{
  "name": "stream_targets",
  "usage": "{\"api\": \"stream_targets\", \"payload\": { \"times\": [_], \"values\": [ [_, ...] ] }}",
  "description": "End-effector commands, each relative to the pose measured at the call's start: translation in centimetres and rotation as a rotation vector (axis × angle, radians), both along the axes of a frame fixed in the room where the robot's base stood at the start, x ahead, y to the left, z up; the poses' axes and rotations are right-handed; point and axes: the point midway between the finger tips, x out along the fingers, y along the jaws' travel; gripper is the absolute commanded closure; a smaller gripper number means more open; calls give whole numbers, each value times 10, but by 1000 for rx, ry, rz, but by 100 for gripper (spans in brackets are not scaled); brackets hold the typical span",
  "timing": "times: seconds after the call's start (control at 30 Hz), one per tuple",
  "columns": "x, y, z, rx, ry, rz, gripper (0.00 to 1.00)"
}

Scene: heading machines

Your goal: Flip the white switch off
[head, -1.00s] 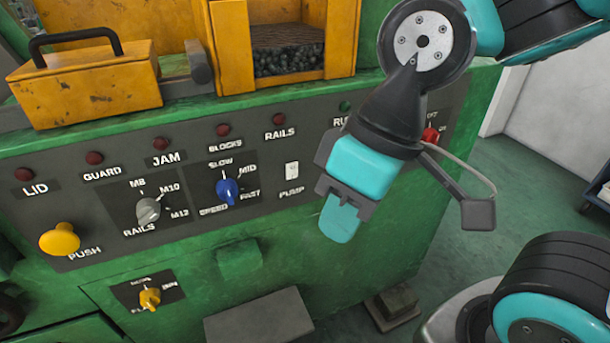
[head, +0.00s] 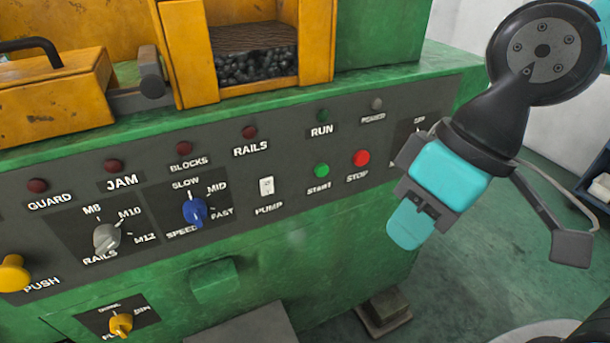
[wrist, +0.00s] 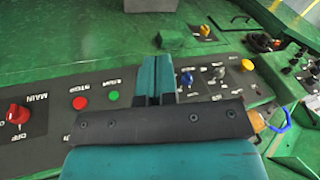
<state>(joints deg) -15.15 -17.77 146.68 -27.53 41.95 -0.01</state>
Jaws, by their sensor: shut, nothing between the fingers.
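The white switch (head: 266,186) sits on the grey control panel above the PUMP label, right of the blue speed knob in the head view. I cannot tell its on or off position for sure. My gripper (head: 405,226) is shut and empty, hanging in front of the panel's right part, well right of the switch and below the red STOP button. In the wrist view its closed fingers (wrist: 155,78) point at the green machine front, and the white switch is not seen there.
A green START button (head: 321,170) and red STOP button (head: 361,158) lie between the switch and my gripper. The blue speed knob (head: 195,210) and grey rails knob (head: 107,237) are to the left. A red MAIN knob (wrist: 18,114) shows in the wrist view.

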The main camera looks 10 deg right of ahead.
Motion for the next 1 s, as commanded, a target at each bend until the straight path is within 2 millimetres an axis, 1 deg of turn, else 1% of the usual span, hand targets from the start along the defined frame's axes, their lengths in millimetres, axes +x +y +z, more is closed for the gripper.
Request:
{"api": "stream_targets", "payload": {
  "times": [0.27, 0.37, 0.47, 0.6, 0.7, 0.83, 0.9, 1.0],
  "values": [
    [1, 1, 0, 2, -3, 5, 100],
    [11, 6, -2, 18, -44, 62, 100],
    [35, 18, -7, 50, -152, 201, 100],
    [80, 38, -21, 73, -389, 467, 100],
    [110, 49, -32, 54, -560, 644, 100],
    [137, 59, -44, 7, -730, 816, 100],
    [145, 62, -48, -14, -787, 875, 100],
    [151, 64, -50, -32, -829, 918, 100]
  ]
}}
